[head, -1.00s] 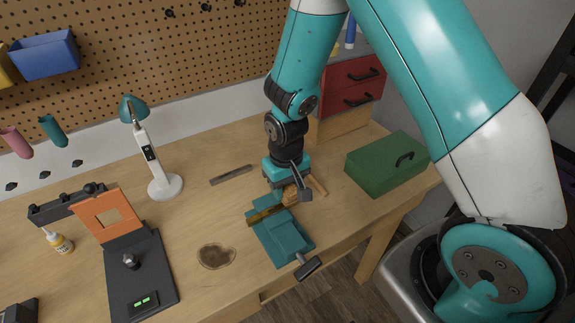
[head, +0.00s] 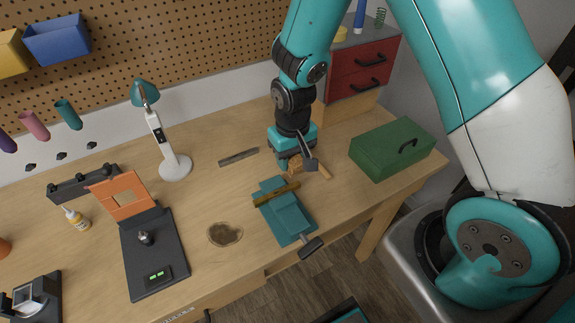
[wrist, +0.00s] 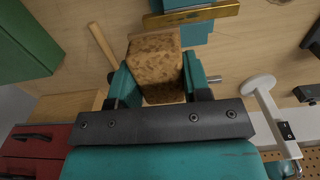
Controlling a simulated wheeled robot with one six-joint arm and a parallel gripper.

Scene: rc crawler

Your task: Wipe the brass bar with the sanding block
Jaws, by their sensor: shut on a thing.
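My gripper (head: 295,163) is shut on the sanding block (wrist: 157,66), a speckled brown cork-like block. The block also shows below my gripper in the head view (head: 296,168). In the wrist view the block sits between the two teal fingers and sticks out past them. The brass bar (head: 277,195) lies across the teal vise (head: 289,220), in front of my gripper. It also shows at the top of the wrist view (wrist: 205,15). The block is apart from the bar, on the bar's far side. Its height above the bench is hard to tell.
A green toolbox (head: 390,150) stands to the right, red drawers (head: 363,75) behind. A flat grey strip (head: 238,157), a white lamp (head: 174,167) and a dark stand (head: 152,255) are left.

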